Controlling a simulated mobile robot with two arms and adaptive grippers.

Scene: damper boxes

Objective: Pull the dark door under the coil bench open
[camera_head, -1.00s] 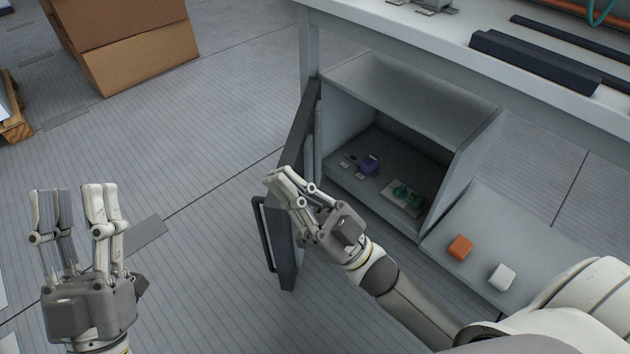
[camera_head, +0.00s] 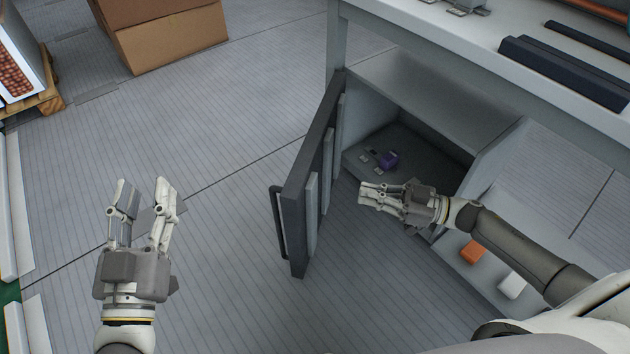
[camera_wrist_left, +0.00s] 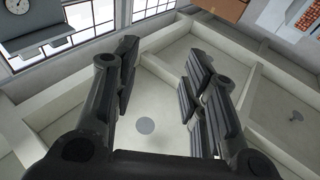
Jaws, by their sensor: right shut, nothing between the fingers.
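The dark door (camera_head: 298,208) stands swung open at the left side of the grey cabinet (camera_head: 420,88) under the coil bench (camera_head: 440,38). Its bar handle (camera_head: 277,222) is on the outer face, on the left. My right gripper (camera_head: 362,194) is shut and empty in front of the cabinet opening, to the right of the door's inner face and apart from it. My left gripper (camera_head: 142,184) is open and empty over the floor, well left of the door. In the left wrist view its fingers (camera_wrist_left: 160,75) are apart with nothing between them.
An orange block (camera_head: 473,251) and a white block (camera_head: 512,285) lie on a grey surface at the right. Cardboard boxes (camera_head: 165,35) and a pallet (camera_head: 42,106) stand at the back left. The floor left of the door is clear.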

